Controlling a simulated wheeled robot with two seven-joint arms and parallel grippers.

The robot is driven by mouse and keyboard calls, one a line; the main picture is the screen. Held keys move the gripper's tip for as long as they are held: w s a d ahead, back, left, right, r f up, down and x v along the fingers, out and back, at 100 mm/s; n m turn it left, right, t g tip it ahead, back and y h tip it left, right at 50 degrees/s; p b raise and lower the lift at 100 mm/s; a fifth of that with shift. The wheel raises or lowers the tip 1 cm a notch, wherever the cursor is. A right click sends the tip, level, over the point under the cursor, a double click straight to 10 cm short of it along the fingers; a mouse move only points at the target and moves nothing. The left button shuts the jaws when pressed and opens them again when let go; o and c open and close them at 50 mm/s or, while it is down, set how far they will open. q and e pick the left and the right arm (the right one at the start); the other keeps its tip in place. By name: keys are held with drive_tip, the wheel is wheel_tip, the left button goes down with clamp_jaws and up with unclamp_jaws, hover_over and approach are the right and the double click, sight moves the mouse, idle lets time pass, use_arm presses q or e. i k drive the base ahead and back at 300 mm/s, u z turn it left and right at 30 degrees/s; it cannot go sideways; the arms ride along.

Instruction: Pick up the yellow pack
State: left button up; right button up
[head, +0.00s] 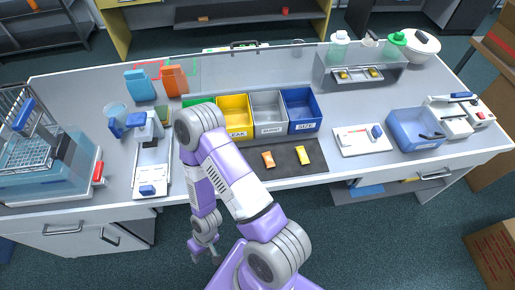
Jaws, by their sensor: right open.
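The yellow pack (303,155) lies on a dark mat (316,168) near the front edge of the table, in front of the blue bin. An orange pack (268,160) lies on the same mat, to its left and apart from it. My right gripper (205,250) hangs low in front of the table, over the floor, well left of the yellow pack. It is open and holds nothing that I can see. My right arm covers part of the table left of the mat. My left gripper is not in view.
Yellow (233,131), grey (270,128) and blue (305,125) bins stand behind the mat. A white tray (350,150) and a blue tub (428,144) are to the right. A clear panel (250,75) rises behind the bins. A sealing device (151,170) stands left.

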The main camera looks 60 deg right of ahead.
sight(304, 157)
drive_tip(key=u, duration=0.25)
drive_tip(key=k, duration=0.9)
drive_tip(key=z, duration=1.4)
